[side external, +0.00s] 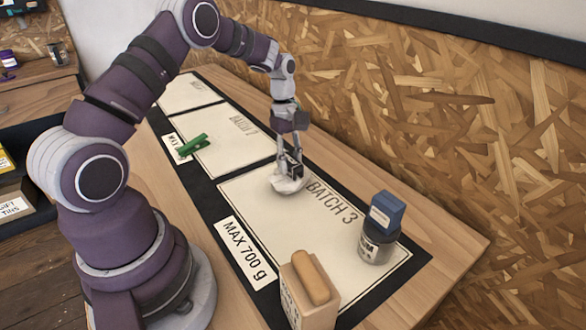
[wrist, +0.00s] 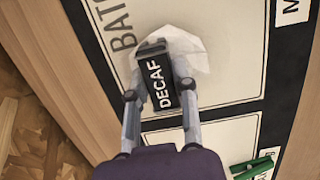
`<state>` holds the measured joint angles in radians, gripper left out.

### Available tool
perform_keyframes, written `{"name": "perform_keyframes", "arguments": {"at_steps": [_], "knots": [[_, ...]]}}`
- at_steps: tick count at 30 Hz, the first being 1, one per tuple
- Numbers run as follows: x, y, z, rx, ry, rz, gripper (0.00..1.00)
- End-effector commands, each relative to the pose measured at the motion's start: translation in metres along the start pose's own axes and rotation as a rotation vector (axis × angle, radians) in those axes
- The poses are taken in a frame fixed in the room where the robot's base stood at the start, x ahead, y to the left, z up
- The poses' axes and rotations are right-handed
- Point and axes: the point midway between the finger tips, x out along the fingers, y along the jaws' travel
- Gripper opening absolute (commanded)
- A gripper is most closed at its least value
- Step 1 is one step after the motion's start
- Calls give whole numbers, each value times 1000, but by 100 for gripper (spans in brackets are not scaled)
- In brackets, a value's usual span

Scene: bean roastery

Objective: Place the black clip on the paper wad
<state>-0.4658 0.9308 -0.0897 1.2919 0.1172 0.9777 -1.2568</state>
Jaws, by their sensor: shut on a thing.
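The black clip (wrist: 158,80), marked DECAF, is between the two fingers of my gripper (wrist: 158,92), which is shut on it. In the side external view the clip (side external: 296,171) is a small dark shape at the fingertips of my gripper (side external: 291,167). The white crumpled paper wad (side external: 288,185) lies on the BATCH 3 panel, directly below the clip. In the wrist view the wad (wrist: 190,52) shows behind and around the clip, which hides part of it. I cannot tell for sure whether the clip touches the wad.
A green clip (side external: 192,145) lies near the BATCH 2 panel (side external: 235,150). A jar (side external: 376,248) with a blue block (side external: 386,212) on top stands at the right. A pale box (side external: 308,305) with a tan rounded piece (side external: 311,276) stands in front. The middle of the BATCH 3 panel (side external: 285,225) is clear.

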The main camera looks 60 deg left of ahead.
Motion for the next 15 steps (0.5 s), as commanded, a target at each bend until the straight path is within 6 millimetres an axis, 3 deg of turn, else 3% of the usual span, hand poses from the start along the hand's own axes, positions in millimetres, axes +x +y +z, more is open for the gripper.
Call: {"name": "perform_keyframes", "arguments": {"at_steps": [9, 10, 15], "knots": [[3, 0, -1, 0, 0, 1, 8], [3, 0, -1, 0, 0, 1, 29], [3, 0, -1, 0, 0, 1, 51]]}}
